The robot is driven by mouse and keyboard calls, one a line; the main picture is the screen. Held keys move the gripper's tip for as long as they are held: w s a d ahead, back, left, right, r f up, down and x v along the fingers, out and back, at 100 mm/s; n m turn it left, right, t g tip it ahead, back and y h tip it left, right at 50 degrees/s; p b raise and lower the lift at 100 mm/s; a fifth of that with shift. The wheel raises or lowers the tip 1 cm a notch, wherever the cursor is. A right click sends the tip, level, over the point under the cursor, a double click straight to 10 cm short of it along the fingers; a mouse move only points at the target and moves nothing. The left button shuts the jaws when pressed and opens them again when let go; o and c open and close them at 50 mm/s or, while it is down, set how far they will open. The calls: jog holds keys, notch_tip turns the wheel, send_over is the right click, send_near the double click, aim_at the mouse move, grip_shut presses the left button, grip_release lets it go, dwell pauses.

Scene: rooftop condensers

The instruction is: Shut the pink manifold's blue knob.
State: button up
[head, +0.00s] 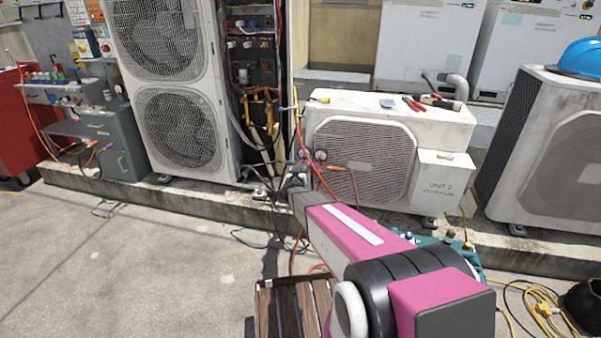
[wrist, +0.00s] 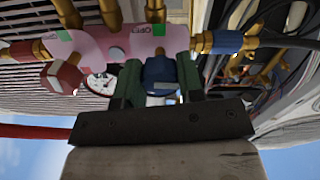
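The pink manifold (wrist: 112,44) lies across the upper wrist view, with a red knob (wrist: 62,77) at its left. Its blue knob (wrist: 160,72) sits between the two green fingers of my gripper (wrist: 161,80). The fingers appear to touch the knob on both sides, so my gripper looks shut on it. An upside-down label, which seems to read OPEN, is on the manifold above the knob. In the head view, the round gauges (head: 320,155) show just beyond my gripper (head: 297,181), whose fingers are too small there to make out.
A white condenser (head: 448,128) marked UNIT 2 stands behind the manifold, with tools on top. A red hose (head: 323,180) and dark cables run close by my arm. A wooden crate (head: 264,300) stands below. Concrete floor (head: 130,260) is clear at left.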

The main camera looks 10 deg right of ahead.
jog(key=shift+m, duration=0.4)
jog(key=m, duration=0.7)
jog(key=shift+m, duration=0.3)
jog(key=m, duration=0.4)
jog(key=shift+m, duration=2)
jog(key=o, duration=0.9)
jog(key=shift+s, duration=0.15)
